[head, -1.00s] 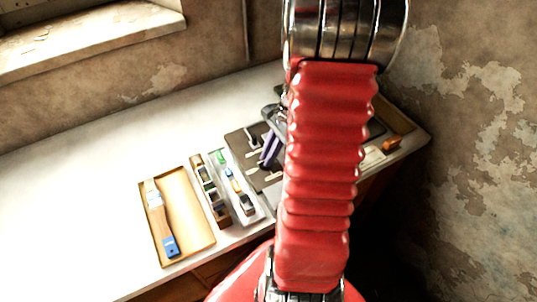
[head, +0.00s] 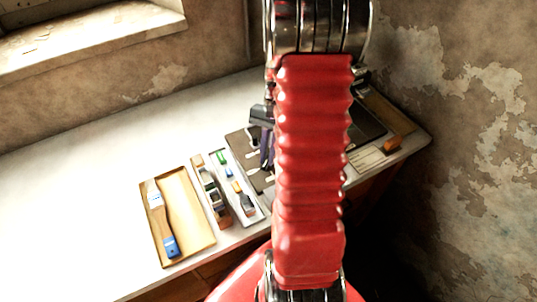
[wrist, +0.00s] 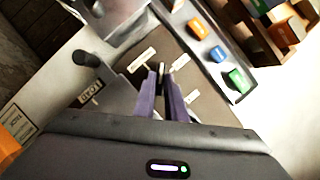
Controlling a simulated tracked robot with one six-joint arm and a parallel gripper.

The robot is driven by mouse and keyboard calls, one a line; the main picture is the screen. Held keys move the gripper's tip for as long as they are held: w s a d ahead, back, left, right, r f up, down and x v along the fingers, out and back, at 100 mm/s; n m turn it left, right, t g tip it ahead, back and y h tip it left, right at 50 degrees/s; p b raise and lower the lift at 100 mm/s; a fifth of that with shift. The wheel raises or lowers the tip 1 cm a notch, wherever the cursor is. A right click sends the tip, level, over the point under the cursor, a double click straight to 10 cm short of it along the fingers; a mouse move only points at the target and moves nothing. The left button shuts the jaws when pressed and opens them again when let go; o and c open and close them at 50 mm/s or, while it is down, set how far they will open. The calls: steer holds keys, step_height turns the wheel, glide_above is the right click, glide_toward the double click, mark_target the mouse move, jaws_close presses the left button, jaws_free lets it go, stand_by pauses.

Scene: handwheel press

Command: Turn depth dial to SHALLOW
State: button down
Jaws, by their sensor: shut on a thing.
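My gripper (wrist: 161,76) shows in the wrist view with its two purple fingers close together, pointing at a dark brown panel (wrist: 200,80). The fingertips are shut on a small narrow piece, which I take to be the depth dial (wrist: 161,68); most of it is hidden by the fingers. Small white labels (wrist: 141,60) lie around it on the panel; their words are too small to read, so I cannot tell which setting the dial points to. In the head view the panel (head: 238,141) is partly covered by my red arm, and the dial is hidden.
A grey tray (wrist: 232,83) with orange, blue and green handled pieces lies on the right. A wooden tray (head: 195,212) with a brush (head: 160,222) lies left on the white bench.

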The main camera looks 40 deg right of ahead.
steer(key=n, duration=0.2)
steer(key=n+g+h, duration=0.1)
steer(key=n, duration=0.1)
steer(key=shift+w+a+n, duration=0.15)
steer(key=shift+w+n, duration=0.05)
steer(key=shift+n, duration=0.1)
steer(key=n+h, duration=0.1)
steer(key=n, duration=0.1)
steer(key=n+g+h, duration=0.1)
steer(key=n, duration=0.2)
steer(key=shift+a, duration=0.15)
steer(key=c, duration=1.8)
jaws_free()
steer(key=shift+r, duration=0.1)
steer(key=v, duration=1.3)
steer(key=shift+w+r, duration=0.2)
steer(key=shift+w, duration=0.2)
